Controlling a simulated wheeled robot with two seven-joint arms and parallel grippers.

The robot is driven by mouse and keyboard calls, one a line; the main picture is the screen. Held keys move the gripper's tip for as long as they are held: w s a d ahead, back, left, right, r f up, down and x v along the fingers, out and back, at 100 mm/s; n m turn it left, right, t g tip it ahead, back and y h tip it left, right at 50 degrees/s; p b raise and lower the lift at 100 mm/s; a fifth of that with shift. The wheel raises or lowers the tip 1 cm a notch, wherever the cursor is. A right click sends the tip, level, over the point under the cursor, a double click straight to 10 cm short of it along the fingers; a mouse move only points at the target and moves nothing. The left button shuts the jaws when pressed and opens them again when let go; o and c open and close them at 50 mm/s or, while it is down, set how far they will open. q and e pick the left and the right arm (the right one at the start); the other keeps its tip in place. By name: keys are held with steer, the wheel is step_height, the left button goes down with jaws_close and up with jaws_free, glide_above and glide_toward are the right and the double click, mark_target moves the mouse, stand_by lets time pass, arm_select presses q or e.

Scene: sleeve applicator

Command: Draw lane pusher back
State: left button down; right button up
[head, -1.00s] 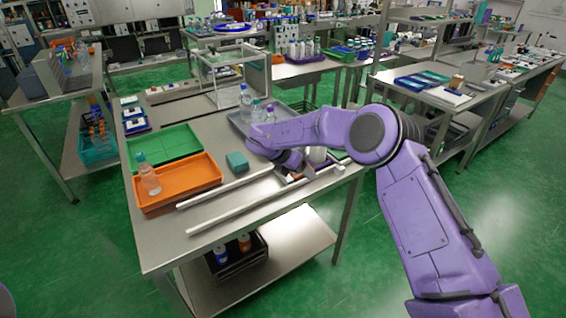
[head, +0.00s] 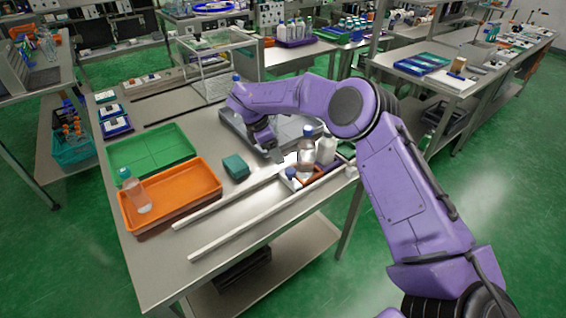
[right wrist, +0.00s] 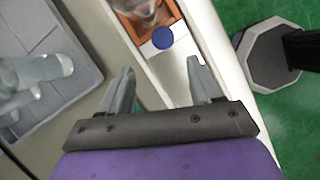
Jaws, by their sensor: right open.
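Two pale rails, the back one (head: 225,198) and the front one (head: 255,232), form a lane along the table's front edge. At its right end is an orange piece (head: 325,171), likely the lane pusher, partly hidden by bottles. A clear bottle (head: 306,152) and a small blue-capped bottle (head: 291,178) stand there. In the right wrist view the orange piece (right wrist: 180,12) frames a clear bottle, with a blue cap (right wrist: 162,38) nearer me. My right gripper (right wrist: 160,70) is open and empty, fingers pointing toward the lane; in the head view it is behind the lane (head: 274,153).
A grey tray (head: 232,122) lies behind the lane; the right wrist view shows clear bottles (right wrist: 35,75) in it. A teal block (head: 236,167), an orange tray (head: 190,190) with a bottle, and a green tray (head: 150,148) lie left. The lane's left part is clear.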

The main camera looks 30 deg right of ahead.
mark_target(289, 171)
steer(key=p+x, duration=0.1)
steer(key=x, duration=0.4)
steer(key=p+x, duration=0.1)
steer(key=x, duration=0.2)
steer(key=shift+s+d+f+p, duration=0.1)
steer(key=shift+s+d+p, duration=0.25)
steer(key=shift+s+d, duration=0.1)
steer(key=shift+f, duration=0.4)
jaws_close()
steer(key=shift+a, duration=0.1)
